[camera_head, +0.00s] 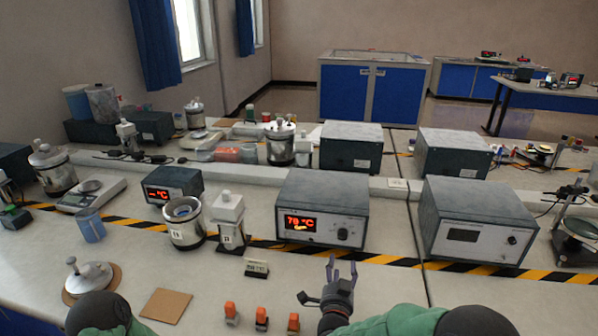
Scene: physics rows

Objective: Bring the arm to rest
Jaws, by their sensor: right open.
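My right gripper (334,268) is at the bottom middle of the head view, with its fingers pointing up and away over the bench (225,285). It is open and nothing shows between its fingers. My right arm, in a green sleeve, comes in from the bottom right. Part of my left arm (100,315) shows at the bottom left. My left gripper is not in view.
Several small orange-topped items (262,318) stand left of the right gripper. A metal lid (88,278) and brown square (166,305) lie farther left.

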